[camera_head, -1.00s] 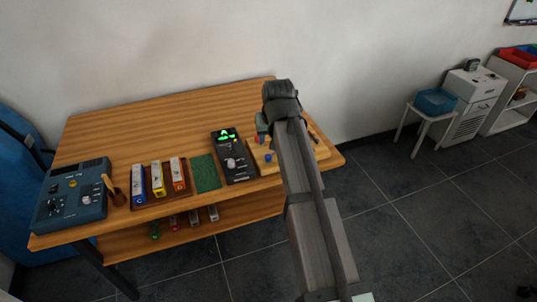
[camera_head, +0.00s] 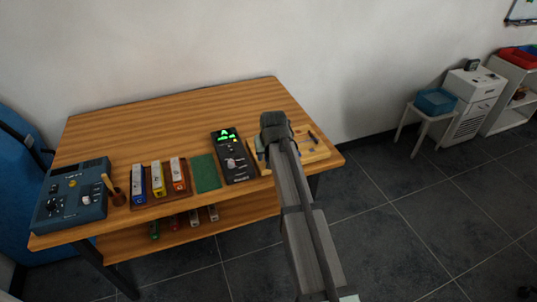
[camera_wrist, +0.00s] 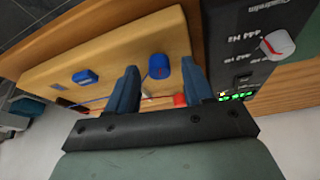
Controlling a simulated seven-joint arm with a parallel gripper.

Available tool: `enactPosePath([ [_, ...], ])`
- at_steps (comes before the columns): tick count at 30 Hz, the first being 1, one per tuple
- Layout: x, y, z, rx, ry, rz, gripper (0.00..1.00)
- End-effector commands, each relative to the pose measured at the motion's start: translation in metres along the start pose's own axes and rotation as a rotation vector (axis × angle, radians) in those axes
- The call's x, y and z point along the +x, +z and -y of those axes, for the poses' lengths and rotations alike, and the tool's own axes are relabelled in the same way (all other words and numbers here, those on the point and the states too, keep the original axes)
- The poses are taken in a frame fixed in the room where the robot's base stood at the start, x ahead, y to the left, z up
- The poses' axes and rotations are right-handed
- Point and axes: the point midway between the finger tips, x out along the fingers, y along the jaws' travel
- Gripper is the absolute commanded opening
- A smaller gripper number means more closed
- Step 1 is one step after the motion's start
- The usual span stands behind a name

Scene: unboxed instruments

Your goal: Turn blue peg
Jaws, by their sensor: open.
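My gripper (camera_wrist: 159,72) is open, with one blue-grey finger on each side of this peg. Gaps show between the peg and the fingers. A second blue peg (camera_wrist: 86,76) sits farther left on the board, outside the fingers. A red piece (camera_wrist: 180,100) shows between the fingers, nearer the palm. In the head view my gripper (camera_head: 264,152) is over the board (camera_head: 318,152), and my arm hides much of it.
A black instrument with a green display (camera_head: 234,160) stands close beside the board. A green mat (camera_head: 206,173), a tray of three coloured boxes (camera_head: 160,182) and a blue instrument (camera_head: 72,195) lie farther left. The back of the wooden table (camera_head: 180,108) is clear.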

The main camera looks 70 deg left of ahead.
Motion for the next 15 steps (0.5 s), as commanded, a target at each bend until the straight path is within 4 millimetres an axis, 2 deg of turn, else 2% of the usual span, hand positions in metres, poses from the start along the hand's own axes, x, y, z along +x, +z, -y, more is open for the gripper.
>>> enactPosePath([
  [8,0.0011,0.0000,0.0000,0.000,0.000,0.000,0.52],
  [15,0.0010,0.0001,0.0000,0.000,0.000,0.000,0.30],
])
